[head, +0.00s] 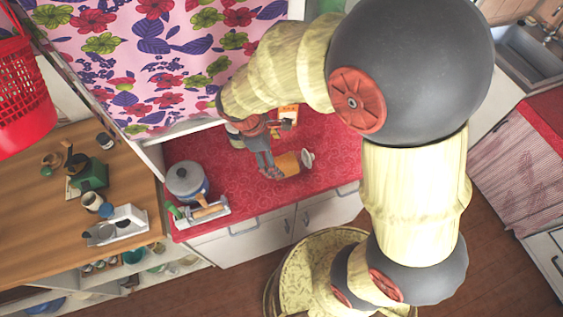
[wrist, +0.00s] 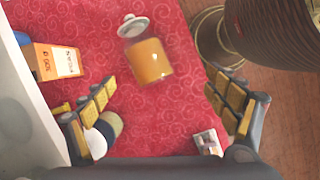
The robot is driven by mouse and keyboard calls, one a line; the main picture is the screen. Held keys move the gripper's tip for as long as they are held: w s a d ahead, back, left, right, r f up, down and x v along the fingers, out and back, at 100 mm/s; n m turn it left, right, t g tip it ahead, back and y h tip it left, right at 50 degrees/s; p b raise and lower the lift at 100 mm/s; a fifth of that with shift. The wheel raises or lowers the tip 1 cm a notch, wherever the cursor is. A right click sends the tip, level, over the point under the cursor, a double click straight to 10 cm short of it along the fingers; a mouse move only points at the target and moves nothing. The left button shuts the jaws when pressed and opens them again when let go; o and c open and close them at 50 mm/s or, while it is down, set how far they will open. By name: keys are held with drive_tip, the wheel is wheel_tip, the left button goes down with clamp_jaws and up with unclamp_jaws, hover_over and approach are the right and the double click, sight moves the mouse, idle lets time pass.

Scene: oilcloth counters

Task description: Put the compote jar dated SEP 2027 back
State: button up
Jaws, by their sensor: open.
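A clear jar with orange contents and a whitish lid (wrist: 150,62) is on the red counter in the wrist view. It seems to lie on its side, lid away from my gripper. It also shows in the head view (head: 288,164). No date is legible on it. My gripper (wrist: 160,82) is open above the counter, its gold-padded fingers on either side of the near end of the jar, with nothing held. In the head view my gripper (head: 269,164) is just left of the jar. Whether the fingers touch it cannot be told.
An orange box with a white label (wrist: 64,61) stands left of the jar. Pale round items (wrist: 100,138) sit by the left finger, a small box (wrist: 208,142) by the right. A pot (head: 187,182) and a tray (head: 203,212) stand at the counter's left end. A wooden counter (head: 40,225) is further left.

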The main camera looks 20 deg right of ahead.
drive_tip(key=s+d+r+m+t+y+b, duration=0.3)
drive_tip(key=s+r+m+b, duration=0.4)
drive_tip(key=m, duration=0.3)
drive_tip(key=m+g+y+p, duration=0.4)
drive_tip(key=m+p, duration=0.8)
drive_tip(key=m, duration=1)
approach(291, 156)
drive_tip(key=shift+t+y, duration=0.6)
drive_tip(key=f, duration=0.2)
drive_tip(key=s+a+f, duration=0.1)
drive_tip(key=f, duration=0.1)
drive_tip(key=a+f, duration=0.1)
drive_tip(key=f, duration=0.1)
drive_tip(key=shift+s+f, duration=0.25)
drive_tip(key=shift+f, duration=0.05)
drive_tip(key=shift+w+f, duration=0.15)
drive_tip(key=shift+f, duration=0.15)
drive_tip(key=x, duration=0.7)
drive_tip(key=shift+s+a+f, duration=0.15)
drive_tip(key=shift+s+a, duration=0.1)
drive_tip(key=shift+c, duration=0.5)
